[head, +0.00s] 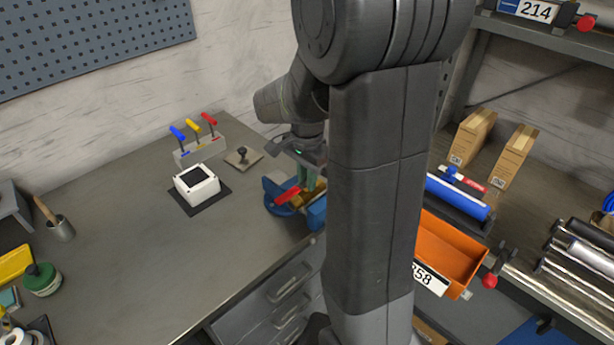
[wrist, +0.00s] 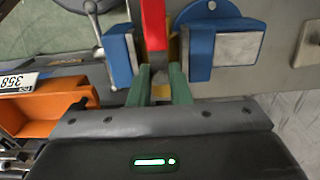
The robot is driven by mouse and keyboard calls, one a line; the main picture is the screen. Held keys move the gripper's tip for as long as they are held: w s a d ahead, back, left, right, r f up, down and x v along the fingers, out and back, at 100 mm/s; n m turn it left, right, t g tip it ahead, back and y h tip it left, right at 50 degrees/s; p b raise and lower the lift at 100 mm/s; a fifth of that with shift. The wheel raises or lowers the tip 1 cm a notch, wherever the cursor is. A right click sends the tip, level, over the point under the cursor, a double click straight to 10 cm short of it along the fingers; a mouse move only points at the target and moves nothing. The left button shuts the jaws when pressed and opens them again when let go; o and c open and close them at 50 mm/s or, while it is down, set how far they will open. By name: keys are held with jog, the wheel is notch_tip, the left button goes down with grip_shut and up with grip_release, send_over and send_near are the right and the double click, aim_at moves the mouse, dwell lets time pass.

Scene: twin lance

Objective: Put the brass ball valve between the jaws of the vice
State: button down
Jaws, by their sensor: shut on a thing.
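The blue vice (head: 316,213) stands near the right end of the grey workbench; its two jaws also show in the wrist view, the left one (wrist: 121,56) and the right one (wrist: 226,48), with a gap between them. My gripper (head: 307,178) points down over the vice, and its green fingers (wrist: 160,78) are shut on the brass ball valve (wrist: 161,90). The valve's red lever (wrist: 154,24) reaches away from the fingers, over the gap between the jaws. It also shows in the head view (head: 288,196). I cannot tell how deep the valve sits.
A white box on a dark mat (head: 197,187), a rack of colored-handled tools (head: 200,150) and a small plate with a black knob (head: 243,158) stand left of the vice. An orange bin (head: 455,248) is on the right shelf.

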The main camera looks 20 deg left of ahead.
jog(key=shift+f, duration=0.1)
jog(key=c, duration=1.3)
grip_release()
jog(key=shift+c, duration=0.2)
notch_tip(320, 180, up, 12)
